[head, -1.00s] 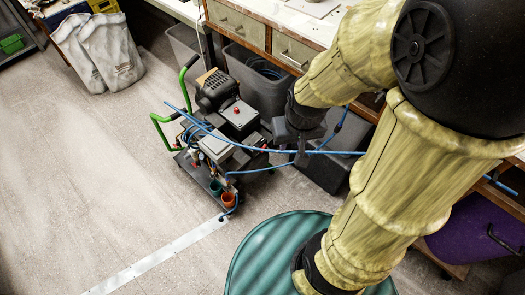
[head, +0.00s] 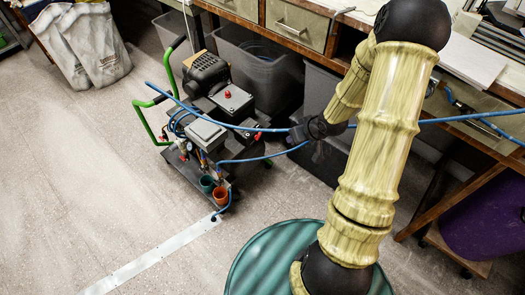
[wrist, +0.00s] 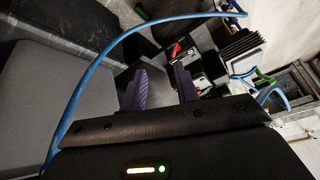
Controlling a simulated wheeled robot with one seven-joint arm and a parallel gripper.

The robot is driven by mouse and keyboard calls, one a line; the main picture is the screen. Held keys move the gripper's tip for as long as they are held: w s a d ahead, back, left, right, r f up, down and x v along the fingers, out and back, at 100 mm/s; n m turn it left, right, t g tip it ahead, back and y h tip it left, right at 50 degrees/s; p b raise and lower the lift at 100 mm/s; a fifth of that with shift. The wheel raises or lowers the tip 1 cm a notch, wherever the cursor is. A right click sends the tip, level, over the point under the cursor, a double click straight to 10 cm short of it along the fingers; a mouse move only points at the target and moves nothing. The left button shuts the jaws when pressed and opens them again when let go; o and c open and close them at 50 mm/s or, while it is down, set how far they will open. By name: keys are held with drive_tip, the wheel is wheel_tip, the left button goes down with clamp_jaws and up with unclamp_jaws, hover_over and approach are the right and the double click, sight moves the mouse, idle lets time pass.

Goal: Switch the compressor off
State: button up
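The compressor (head: 207,70) rides on a low dark cart with green handles, left of my arm in the head view. A grey box with a red knob (head: 228,94) sits beside its motor, and a smaller red part (head: 257,136) shows lower on the right side. My gripper (head: 296,133) is to the right of the cart, apart from it. In the wrist view my gripper (wrist: 162,72) has its two fingers apart with nothing between them. A red part (wrist: 175,50) on the compressor shows just beyond the fingertips. I cannot tell which red part that is.
Blue hoses (head: 455,120) run from the cart past my gripper, and one arcs across the wrist view (wrist: 85,75). Grey bins (head: 258,70) stand under the workbench (head: 345,55) behind the cart. A green ribbed drum top (head: 270,262) is near my arm's base.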

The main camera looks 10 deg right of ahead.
wheel_tip(320, 180, down, 20)
drive_tip(key=w+d+m+t+y+b, duration=0.1)
drive_tip(key=d+m+t+y+b, duration=0.1)
drive_tip(key=t+y+b, duration=0.6)
drive_tip(key=b, duration=0.6)
drive_tip(key=shift+r+m+t+b, duration=0.25)
drive_tip(key=shift+m+t+b, duration=0.05)
drive_tip(key=shift+t+b, duration=0.1)
drive_tip(key=shift+w, duration=0.15)
drive_tip(key=b, duration=0.7)
approach(258, 135)
drive_tip(key=f+x, duration=0.1)
drive_tip(key=x, duration=0.6)
drive_tip(key=shift+a+f, duration=0.15)
drive_tip(key=shift+a, duration=0.05)
drive_tip(key=shift+c, duration=0.2)
clamp_jaws()
